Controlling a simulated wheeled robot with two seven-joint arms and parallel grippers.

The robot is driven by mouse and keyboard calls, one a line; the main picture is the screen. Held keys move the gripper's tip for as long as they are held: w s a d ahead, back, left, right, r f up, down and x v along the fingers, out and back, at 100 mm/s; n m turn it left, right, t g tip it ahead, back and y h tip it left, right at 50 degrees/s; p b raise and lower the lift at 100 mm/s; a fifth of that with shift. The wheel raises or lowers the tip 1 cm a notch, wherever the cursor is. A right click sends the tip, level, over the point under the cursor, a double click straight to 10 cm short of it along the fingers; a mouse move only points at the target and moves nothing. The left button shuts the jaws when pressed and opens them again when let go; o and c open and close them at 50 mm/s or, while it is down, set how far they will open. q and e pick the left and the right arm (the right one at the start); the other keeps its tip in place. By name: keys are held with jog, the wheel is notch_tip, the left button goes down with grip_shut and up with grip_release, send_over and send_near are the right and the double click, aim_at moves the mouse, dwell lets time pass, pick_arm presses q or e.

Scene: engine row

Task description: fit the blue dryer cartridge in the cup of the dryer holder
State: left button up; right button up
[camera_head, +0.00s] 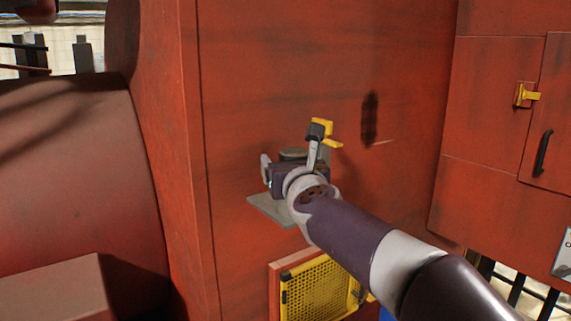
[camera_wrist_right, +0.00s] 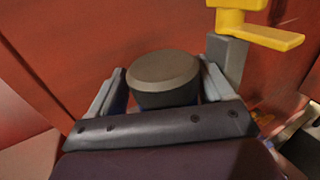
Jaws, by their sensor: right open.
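The blue dryer cartridge (camera_wrist_right: 164,75) shows in the right wrist view as a dark grey round top with a little blue beneath it. Its top (camera_head: 293,153) also shows in the head view. My right gripper (camera_head: 289,161) is open, with one finger on each side of the cartridge; a gap shows at the fingers. The dryer holder has a grey plate (camera_head: 268,209) on the red wall and a yellow handle (camera_head: 322,128) on a grey post behind the cartridge. The cup and the cartridge's lower part are hidden by my gripper. My left gripper is not in view.
A yellow mesh panel (camera_head: 317,289) in a red frame is below the holder. A red cabinet with a yellow latch (camera_head: 526,95) and a black handle (camera_head: 542,153) stands at right. A large red rounded body (camera_head: 75,180) is at left. A small blue patch (camera_head: 386,314) shows at the bottom.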

jog(key=shift+d+r, duration=0.1)
jog(key=shift+s+f+b, duration=0.25)
jog(key=shift+s+b, duration=0.15)
jog(key=shift+s, duration=0.05)
jog(key=b+v, duration=0.2)
jog(key=v, duration=0.9)
jog(key=shift+s, duration=0.25)
jog(key=shift+s+d+r, duration=0.15)
